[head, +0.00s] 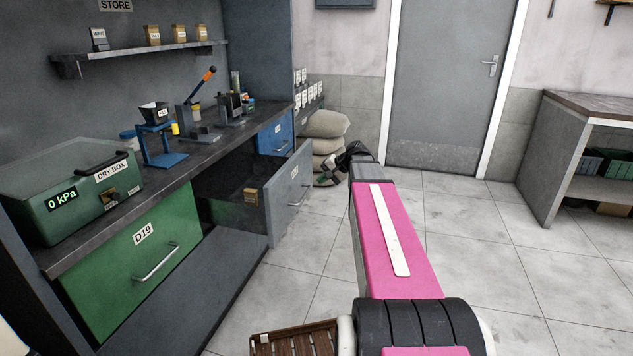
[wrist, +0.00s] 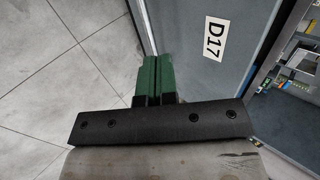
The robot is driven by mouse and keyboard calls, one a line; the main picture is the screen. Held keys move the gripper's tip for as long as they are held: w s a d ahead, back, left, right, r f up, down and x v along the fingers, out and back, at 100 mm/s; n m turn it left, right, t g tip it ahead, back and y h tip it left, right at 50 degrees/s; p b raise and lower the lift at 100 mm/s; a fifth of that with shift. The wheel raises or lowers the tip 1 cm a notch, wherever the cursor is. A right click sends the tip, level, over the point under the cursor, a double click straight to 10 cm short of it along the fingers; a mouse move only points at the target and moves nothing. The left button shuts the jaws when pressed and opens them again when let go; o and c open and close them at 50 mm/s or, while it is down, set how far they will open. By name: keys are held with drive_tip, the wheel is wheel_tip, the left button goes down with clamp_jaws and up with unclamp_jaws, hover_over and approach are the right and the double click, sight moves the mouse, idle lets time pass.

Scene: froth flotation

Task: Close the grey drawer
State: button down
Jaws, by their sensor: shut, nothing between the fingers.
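The grey drawer (head: 289,192) stands pulled out from the dark workbench, between the green drawer and the blue drawer. Its front has a handle and a label, which reads D17 in the wrist view (wrist: 214,40). A small brown box (head: 250,197) shows inside it. My gripper (head: 322,181) is just to the right of the drawer's front, on its outer side. In the wrist view its green fingers (wrist: 151,75) are together and empty, close beside the grey front panel. I cannot tell whether they touch it.
The green drawer D19 (head: 138,258) and the blue drawer (head: 276,135) sit in the bench. Sacks (head: 326,125) are stacked behind my gripper. A brown slatted crate (head: 296,340) is at the bottom. A shelving unit (head: 560,150) stands right. The tiled floor between is clear.

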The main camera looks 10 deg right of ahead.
sight(292, 191)
drive_tip(key=x, duration=0.6)
drive_tip(key=a+r+x, duration=0.1)
drive_tip(key=x, duration=0.2)
drive_tip(key=shift+w+a+f, duration=0.2)
drive_tip(key=shift+w, duration=0.2)
drive_tip(key=shift+w+a, duration=0.35)
drive_tip(key=shift+a, duration=0.35)
drive_tip(key=w+a, duration=0.7)
drive_tip(key=a, duration=0.5)
drive_tip(key=w+a, duration=0.8)
drive_tip(key=a, duration=0.5)
drive_tip(key=shift+a, duration=0.5)
